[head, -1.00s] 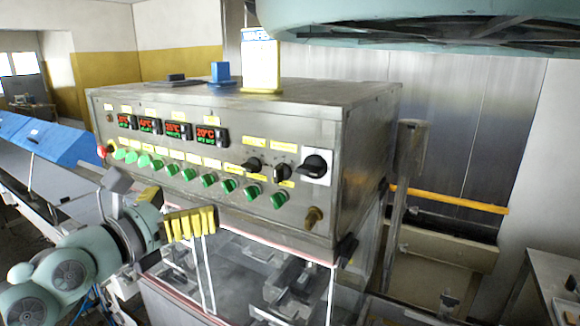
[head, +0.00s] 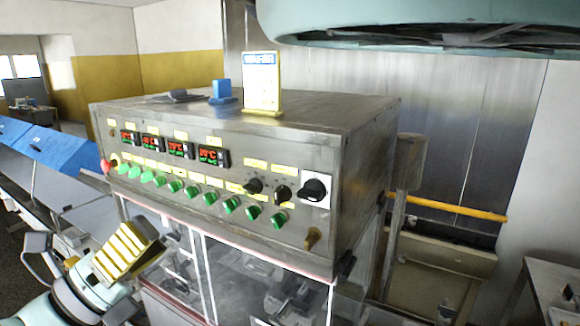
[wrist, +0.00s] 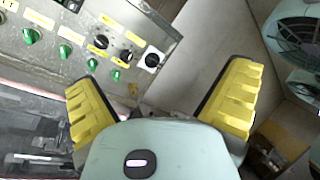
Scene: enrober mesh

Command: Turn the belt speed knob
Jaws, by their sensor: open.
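The control cabinet (head: 290,162) carries three black knobs at the right of its front panel: a left knob (head: 253,186), a middle knob (head: 282,194) and a larger right knob (head: 315,189) on a white plate. Their labels are too small to read, so I cannot tell which is the belt speed knob. My gripper (wrist: 163,75) is open and empty, with its yellow fingers wide apart. In the head view it is low at the left, below the panel and apart from it. In the wrist view the knobs appear beyond the left finger, with the right knob (wrist: 152,60) between the fingers.
Several green knobs (head: 192,191) line the panel below red displays (head: 180,149). A red button (head: 106,165) is at its left end, a brass fitting (head: 312,238) at lower right. A sign (head: 261,80) stands on top. Clear glazing (head: 245,265) lies below.

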